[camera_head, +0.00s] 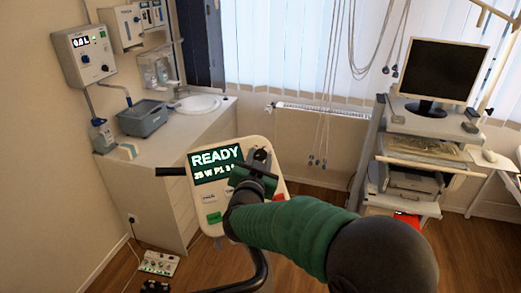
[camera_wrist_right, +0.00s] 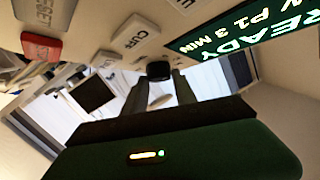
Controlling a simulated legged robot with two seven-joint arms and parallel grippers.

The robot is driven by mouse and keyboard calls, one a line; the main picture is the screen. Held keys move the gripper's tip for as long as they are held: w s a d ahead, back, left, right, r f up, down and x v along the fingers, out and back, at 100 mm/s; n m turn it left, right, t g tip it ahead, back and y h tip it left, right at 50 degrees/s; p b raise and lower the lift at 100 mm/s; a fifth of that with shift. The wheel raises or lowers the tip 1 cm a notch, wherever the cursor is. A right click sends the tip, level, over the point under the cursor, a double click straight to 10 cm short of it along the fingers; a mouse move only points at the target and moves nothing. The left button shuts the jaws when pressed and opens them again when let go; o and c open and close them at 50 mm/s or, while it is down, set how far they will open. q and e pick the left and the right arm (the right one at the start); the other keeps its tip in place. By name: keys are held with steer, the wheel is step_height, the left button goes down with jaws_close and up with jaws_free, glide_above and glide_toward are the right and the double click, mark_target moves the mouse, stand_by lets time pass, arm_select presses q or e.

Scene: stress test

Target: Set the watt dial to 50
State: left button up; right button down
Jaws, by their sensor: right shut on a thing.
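The treatment unit (camera_head: 240,148) is a pale panel with a dark screen (camera_head: 215,163) that reads READY and 25 W P1, the rest of that line covered. In the right wrist view the screen (camera_wrist_right: 225,38) appears upside down and reads READY, W P1 3 MIN. A small black knob (camera_wrist_right: 158,68) sits on the panel, at the tips of my right gripper's fingers (camera_wrist_right: 160,82). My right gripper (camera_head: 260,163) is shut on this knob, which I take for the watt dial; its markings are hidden. My left gripper is out of view.
The panel has white keys and a green key (camera_head: 214,218); a red key (camera_wrist_right: 42,47) shows in the wrist view. A black handle bar (camera_head: 171,171) sticks out left. A sink counter (camera_head: 165,150) stands left, a computer cart (camera_head: 420,145) right.

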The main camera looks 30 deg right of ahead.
steer(key=m+g+p, duration=0.3)
steer(key=p, duration=0.1)
steer(key=m+g+p, duration=0.3)
steer(key=m+p, duration=0.1)
steer(key=p, duration=0.1)
steer(key=w+r+m+g+h+p, duration=0.1)
steer(key=m+g+p, duration=0.2)
steer(key=p, duration=0.2)
steer(key=shift+w+a+m, duration=0.1)
steer(key=shift+a+m, duration=0.15)
steer(key=shift+m, duration=0.05)
steer(key=shift+m+g+p, duration=0.7)
steer(key=shift+g+p, duration=0.1)
steer(key=shift+w+f+m+y+p, duration=0.1)
steer(key=shift+f+m+y+p, duration=0.05)
steer(key=shift+m+y+p, duration=0.2)
steer(key=shift+f, duration=0.1)
steer(key=c, duration=1.3)
jaws_free()
steer(key=shift+o, duration=1.4)
steer(key=shift+w+d, duration=0.2)
steer(key=shift+s, duration=0.1)
